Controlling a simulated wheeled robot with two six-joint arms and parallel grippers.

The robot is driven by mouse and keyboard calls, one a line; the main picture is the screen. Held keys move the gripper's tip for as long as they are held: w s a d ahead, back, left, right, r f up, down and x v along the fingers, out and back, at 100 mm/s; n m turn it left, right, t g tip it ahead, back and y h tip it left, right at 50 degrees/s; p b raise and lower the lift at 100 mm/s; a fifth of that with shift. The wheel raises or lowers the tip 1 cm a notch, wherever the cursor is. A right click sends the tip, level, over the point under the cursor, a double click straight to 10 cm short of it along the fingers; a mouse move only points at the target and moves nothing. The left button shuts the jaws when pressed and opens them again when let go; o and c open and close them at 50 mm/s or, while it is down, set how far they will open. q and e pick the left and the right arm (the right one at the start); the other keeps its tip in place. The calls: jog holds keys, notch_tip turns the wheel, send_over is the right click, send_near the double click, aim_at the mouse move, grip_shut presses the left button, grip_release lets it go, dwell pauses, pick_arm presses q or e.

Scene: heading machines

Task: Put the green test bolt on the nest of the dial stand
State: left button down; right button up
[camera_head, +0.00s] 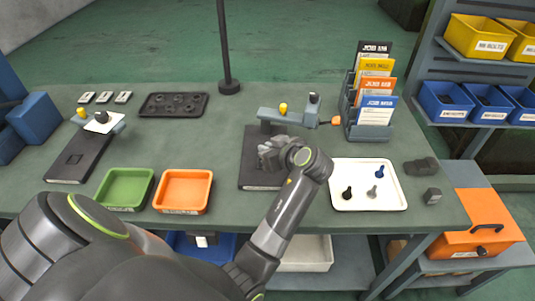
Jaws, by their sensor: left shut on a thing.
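My left gripper (270,156) is shut over the dark plate, just in front of a grey bench fixture (270,115) with a yellow knob. The green test bolt does not show; what the jaws hold is hidden by the gripper and too small to make out. A second fixture (114,123), with a yellow knob and a white square face, stands at the left. I cannot tell for certain which fixture is the dial stand, and its nest is not clear. The white tray (391,203) holds a black, a grey and a blue bolt. My right gripper is not in view.
A green tray (104,201) and an orange tray (164,203) stand at the front. A card rack (369,134) stands right of the middle fixture. A black pole (224,50) rises at the back edge.

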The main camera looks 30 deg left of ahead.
pick_arm(q)
notch_tip(320, 180, down, 2)
jog(key=shift+f, duration=0.4)
jog(key=c, duration=2)
grip_release()
jog(key=o, duration=0.5)
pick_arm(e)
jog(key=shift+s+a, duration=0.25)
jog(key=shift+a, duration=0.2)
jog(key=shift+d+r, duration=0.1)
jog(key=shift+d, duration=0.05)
